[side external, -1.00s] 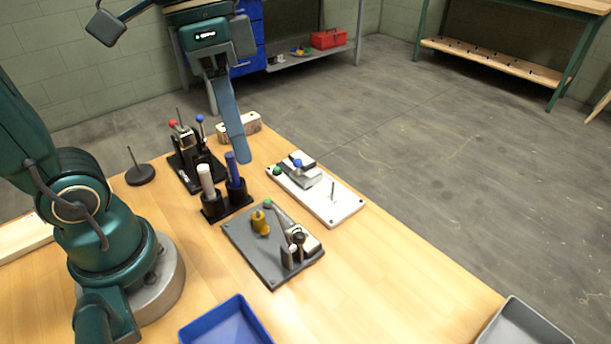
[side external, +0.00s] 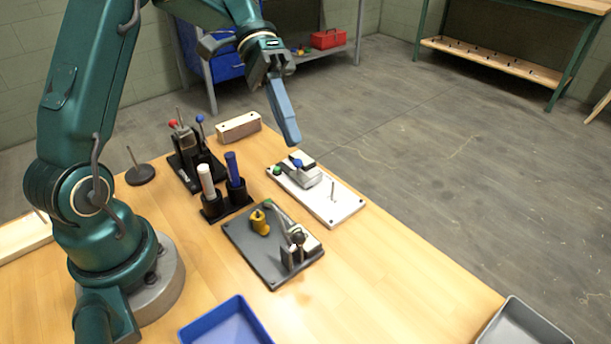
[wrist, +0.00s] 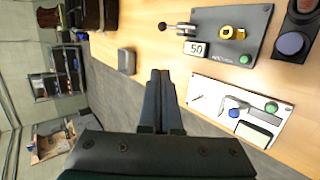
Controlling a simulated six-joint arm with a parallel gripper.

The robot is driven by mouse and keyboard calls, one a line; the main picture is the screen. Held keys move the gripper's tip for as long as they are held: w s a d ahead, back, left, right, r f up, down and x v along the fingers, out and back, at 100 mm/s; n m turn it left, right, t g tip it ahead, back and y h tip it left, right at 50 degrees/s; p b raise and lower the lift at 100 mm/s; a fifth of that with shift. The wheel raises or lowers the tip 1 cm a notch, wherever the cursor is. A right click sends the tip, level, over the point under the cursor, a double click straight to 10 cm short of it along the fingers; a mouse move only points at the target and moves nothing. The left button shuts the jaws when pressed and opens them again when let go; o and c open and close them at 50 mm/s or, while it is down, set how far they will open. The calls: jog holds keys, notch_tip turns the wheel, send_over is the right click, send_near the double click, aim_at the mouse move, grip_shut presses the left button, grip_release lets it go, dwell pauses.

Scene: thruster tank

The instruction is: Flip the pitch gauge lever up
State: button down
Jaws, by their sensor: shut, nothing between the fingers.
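A dark grey panel (side external: 262,250) on the table carries a lever with a black knob (side external: 298,238), a yellow part (side external: 259,222) and a small green part. In the wrist view this panel (wrist: 226,60) shows a small display (wrist: 194,48) beside the lever, whose dark knob (wrist: 162,27) sticks out past the panel's left edge. The panel's lettering is too small to read. My gripper (side external: 292,142) is shut and empty, in the air above and beyond the white panel. Its closed fingers also show in the wrist view (wrist: 160,76), apart from both panels.
The white panel (side external: 347,208) has a blue knob (side external: 298,163), a green button and an upright pin. Black holders with a white and a blue handle (side external: 235,170), a black lever unit (side external: 190,160), a wooden block (side external: 239,127), a blue tray (side external: 225,325) and a grey bin (side external: 525,325) stand around.

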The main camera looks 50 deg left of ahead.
jog(key=x, duration=0.6)
jog(key=s+x, duration=0.1)
jog(key=x, duration=0.2)
jog(key=shift+s+d, duration=0.1)
jog(key=shift+s, duration=0.05)
jog(key=shift+s+d+f, duration=0.25)
jog(key=shift+s+f, duration=0.05)
jog(key=shift+s, duration=0.15)
jog(key=shift+s+d+f, duration=0.25)
jog(key=shift+s+d, duration=0.05)
jog(key=shift+s, duration=0.2)
jog(key=shift+d+y, duration=0.55)
jog(key=shift+y, duration=0.35)
jog(key=shift+d+r+y, duration=0.1)
jog(key=shift+d+y, duration=0.15)
jog(key=shift+y, duration=0.15)
jog(key=shift+d+f+y, duration=0.35)
jog(key=shift+d+y, duration=0.2)
jog(key=shift+d, duration=0.25)
jog(key=shift+d+f+y, duration=0.3)
jog(key=shift+d+y, duration=0.25)
jog(key=shift+d, duration=0.3)
jog(key=shift+d+f, duration=0.1)
jog(key=shift+a, duration=0.2)
